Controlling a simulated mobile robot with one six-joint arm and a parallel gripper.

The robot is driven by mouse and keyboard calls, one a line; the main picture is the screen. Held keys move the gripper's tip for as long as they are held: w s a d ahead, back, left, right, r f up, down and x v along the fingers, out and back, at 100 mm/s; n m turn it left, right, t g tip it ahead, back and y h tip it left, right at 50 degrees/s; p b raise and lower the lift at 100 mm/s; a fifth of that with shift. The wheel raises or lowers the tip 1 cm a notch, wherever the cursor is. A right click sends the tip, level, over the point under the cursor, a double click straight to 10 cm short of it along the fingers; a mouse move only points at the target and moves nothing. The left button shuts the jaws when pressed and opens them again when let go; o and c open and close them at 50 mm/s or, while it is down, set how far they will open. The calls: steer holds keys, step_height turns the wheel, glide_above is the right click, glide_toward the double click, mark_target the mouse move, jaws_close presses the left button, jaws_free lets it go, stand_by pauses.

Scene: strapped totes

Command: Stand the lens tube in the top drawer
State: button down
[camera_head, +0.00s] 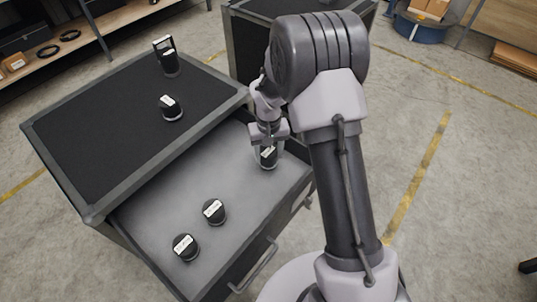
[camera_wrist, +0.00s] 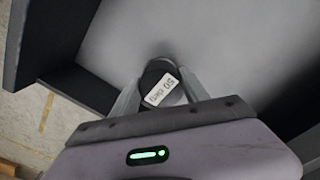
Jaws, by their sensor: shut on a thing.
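A black cylinder with a white label, which I take as the lens tube (camera_head: 268,159), is between the fingers of my gripper (camera_head: 268,143). It is over the right end of the open top drawer (camera_head: 247,190) and looks roughly upright. Whether its base touches the drawer floor I cannot tell. In the wrist view the tube (camera_wrist: 162,86) sits between both fingers of my gripper (camera_wrist: 158,90), its label starting with "50". The grey drawer floor (camera_wrist: 200,40) lies behind it.
Two labelled black cylinders (camera_head: 214,211) (camera_head: 186,246) stand at the drawer's front left. A short cylinder (camera_head: 171,107) and a taller black item (camera_head: 167,60) stand on the cabinet top (camera_head: 110,125). The drawer's middle is clear. Another cabinet (camera_head: 245,50) stands behind.

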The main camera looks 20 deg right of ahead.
steer(key=c, duration=0.6)
jaws_free()
steer(key=shift+f, duration=0.1)
steer(key=shift+o, duration=0.2)
step_height(320, 180, up, 13)
steer(key=p, duration=0.4)
step_height(320, 180, up, 9)
steer(key=t, duration=0.1)
glide_above(269, 153)
steer(key=s, duration=0.4)
steer(key=s+a+r+m+t, duration=0.1)
steer(key=s+r, duration=0.2)
steer(key=s, duration=0.4)
steer(key=s+a+r+m+t+y, duration=0.1)
steer(key=s+r+t, duration=0.1)
steer(key=s+r, duration=0.2)
steer(key=s+a+r+m+t+y, duration=0.1)
steer(key=s+a+r, duration=0.1)
steer(key=s, duration=0.8)
steer(key=shift+s+r+m+t, duration=0.15)
steer(key=shift+r+m+t, duration=0.25)
steer(key=shift+r, duration=0.45)
